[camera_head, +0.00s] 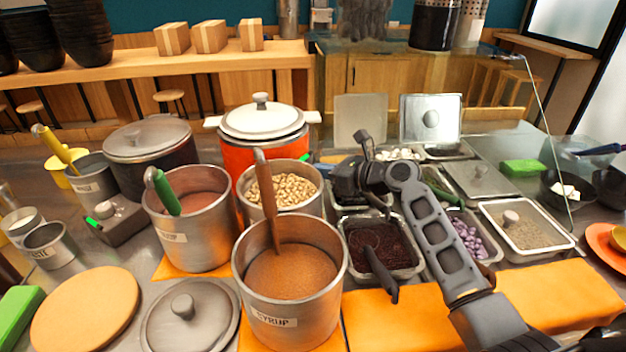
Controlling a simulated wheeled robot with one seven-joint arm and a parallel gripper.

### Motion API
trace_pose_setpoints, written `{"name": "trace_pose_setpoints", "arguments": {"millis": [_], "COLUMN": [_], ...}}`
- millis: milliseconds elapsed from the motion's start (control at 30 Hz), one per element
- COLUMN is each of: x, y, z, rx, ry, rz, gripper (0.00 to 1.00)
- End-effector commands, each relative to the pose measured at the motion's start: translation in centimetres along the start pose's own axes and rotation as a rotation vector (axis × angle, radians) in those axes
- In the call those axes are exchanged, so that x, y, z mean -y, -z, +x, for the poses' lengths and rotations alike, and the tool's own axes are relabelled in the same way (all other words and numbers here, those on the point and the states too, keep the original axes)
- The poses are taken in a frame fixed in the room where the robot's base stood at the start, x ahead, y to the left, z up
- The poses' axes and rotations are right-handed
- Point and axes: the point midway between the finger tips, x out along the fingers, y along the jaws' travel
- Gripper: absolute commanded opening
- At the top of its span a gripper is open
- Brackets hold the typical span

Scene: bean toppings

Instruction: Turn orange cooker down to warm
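The orange cooker (234,160) stands at the back centre of the counter, with a white lid (262,120) on it and pale side handles. A pot of beans in front hides its lower part. A small green light (305,157) shows at the cooker's right side; the control around it is mostly hidden, and its setting cannot be read. My gripper (340,180) is at the end of my dark grey arm, just right of the bean pot and a little right of and below the green light. Its fingers are too small and dark to tell whether they are open.
A syrup pot (290,318) with a brown ladle and a pot with a green ladle (190,245) stand in front. A dark cooker (150,160) with a green-lit control box (118,222) is at left. Topping trays (525,230) and a glass guard are at right.

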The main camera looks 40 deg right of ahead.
Motion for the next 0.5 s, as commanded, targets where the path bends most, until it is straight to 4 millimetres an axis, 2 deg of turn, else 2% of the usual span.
{"name": "trace_pose_setpoints", "arguments": {"millis": [33,500], "x": [-0.46,-1.0], "y": [0.87,0.82], "z": [0.19,0.27], "rx": [-0.016,-0.016], "ry": [-0.009,-0.011], "rz": [0.009,0.007], "gripper": [0.0,0.0]}}
